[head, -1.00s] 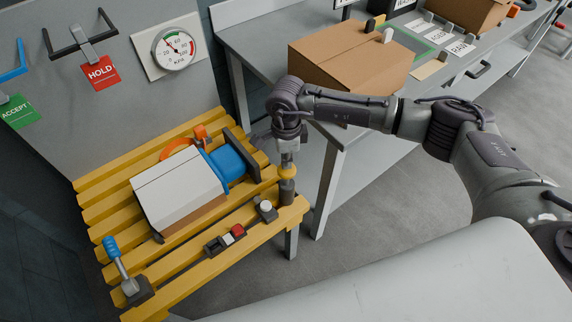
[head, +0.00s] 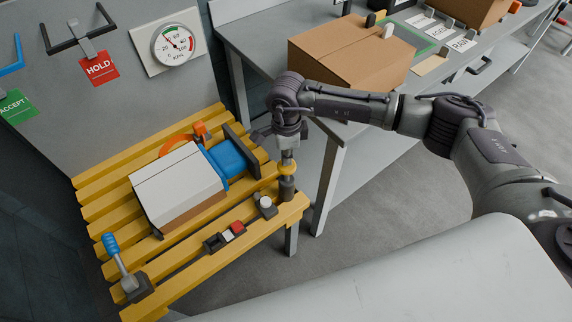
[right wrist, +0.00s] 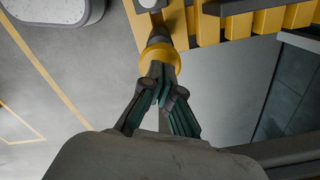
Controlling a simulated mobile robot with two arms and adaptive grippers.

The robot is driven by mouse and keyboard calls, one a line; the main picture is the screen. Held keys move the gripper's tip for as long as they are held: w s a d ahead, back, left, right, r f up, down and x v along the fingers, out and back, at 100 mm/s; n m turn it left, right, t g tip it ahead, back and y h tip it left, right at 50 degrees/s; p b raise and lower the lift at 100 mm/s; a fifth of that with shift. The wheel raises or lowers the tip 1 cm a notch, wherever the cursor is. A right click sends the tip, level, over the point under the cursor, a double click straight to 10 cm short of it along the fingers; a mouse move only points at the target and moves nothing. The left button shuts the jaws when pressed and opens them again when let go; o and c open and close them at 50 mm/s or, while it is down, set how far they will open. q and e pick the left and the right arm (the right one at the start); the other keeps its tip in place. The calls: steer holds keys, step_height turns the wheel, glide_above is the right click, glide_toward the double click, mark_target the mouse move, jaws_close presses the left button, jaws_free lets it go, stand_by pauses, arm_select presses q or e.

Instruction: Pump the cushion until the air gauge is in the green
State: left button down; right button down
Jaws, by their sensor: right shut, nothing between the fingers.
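The round air gauge (head: 174,44) is on the grey panel, with a green arc at upper left and red at right. Its needle points up-left near the green; the exact reading is too small to tell. The blue cushion (head: 228,160) sits between a white-topped carton (head: 178,182) and a dark upright plate (head: 243,151) on the yellow slatted stand. A dark pump with a yellow collar (head: 287,180) stands at the stand's right corner. My right gripper (head: 288,158) points down, shut and empty, at the pump top. The right wrist view shows its closed fingertips (right wrist: 160,70) against the yellow collar (right wrist: 158,57). My left gripper is out of view.
On the yellow stand (head: 190,280) are a blue-handled lever (head: 118,258), a red-and-white button block (head: 228,233) and a white knob (head: 265,204). A grey bench (head: 260,50) with a cardboard box (head: 345,62) is behind my right arm. HOLD and ACCEPT tags hang at left.

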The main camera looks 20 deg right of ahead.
mark_target(288, 168)
steer(key=shift+f+b, duration=1.95)
steer(key=shift+f, duration=0.4)
steer(key=shift+s+d+f+b, duration=0.1)
steer(key=shift+f+b, duration=0.25)
steer(key=shift+d, duration=0.1)
steer(key=shift+r, duration=0.1)
steer(key=shift+r+p, duration=0.65)
steer(key=shift+r, duration=0.25)
steer(key=shift+r+p, duration=0.45)
steer(key=shift+r, duration=0.2)
steer(key=shift+a+r+p, duration=0.2)
steer(key=shift+r+p, duration=0.55)
steer(key=shift+r, duration=0.75)
